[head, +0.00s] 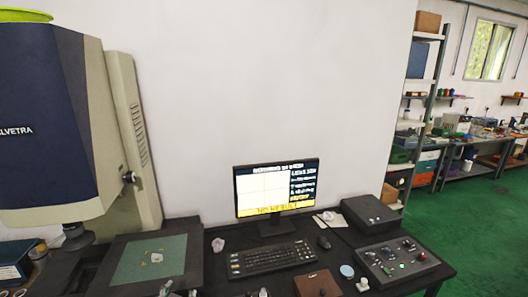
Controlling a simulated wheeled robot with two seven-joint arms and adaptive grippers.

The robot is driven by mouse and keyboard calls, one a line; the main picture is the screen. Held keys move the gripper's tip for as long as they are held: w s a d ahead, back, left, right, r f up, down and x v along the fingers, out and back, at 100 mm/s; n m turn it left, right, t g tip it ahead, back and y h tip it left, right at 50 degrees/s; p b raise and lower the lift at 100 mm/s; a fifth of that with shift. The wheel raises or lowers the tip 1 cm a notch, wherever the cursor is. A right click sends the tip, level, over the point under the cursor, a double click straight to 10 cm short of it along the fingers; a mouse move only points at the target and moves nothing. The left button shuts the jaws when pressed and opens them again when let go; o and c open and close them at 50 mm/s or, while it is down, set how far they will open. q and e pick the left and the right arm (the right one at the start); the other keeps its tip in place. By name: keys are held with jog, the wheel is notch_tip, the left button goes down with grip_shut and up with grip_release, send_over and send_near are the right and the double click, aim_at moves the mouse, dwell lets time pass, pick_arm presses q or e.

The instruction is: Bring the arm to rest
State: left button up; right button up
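Neither of my grippers shows in the head view, and I cannot make out any part of my arms. A large dark blue and cream machine (50,120) stands at the left. Below its head is a dark stage with a green plate (150,262), and a small pale piece (157,257) lies on that plate. Several small light objects are cut off by the bottom edge, too small to identify.
A black desk holds a lit monitor (276,190), a keyboard (270,259), a mouse (324,243), a brown box (317,284), a black box (370,214) and a control panel (397,261). Shelves (425,100) stand at the right. The green floor (470,230) beyond is clear.

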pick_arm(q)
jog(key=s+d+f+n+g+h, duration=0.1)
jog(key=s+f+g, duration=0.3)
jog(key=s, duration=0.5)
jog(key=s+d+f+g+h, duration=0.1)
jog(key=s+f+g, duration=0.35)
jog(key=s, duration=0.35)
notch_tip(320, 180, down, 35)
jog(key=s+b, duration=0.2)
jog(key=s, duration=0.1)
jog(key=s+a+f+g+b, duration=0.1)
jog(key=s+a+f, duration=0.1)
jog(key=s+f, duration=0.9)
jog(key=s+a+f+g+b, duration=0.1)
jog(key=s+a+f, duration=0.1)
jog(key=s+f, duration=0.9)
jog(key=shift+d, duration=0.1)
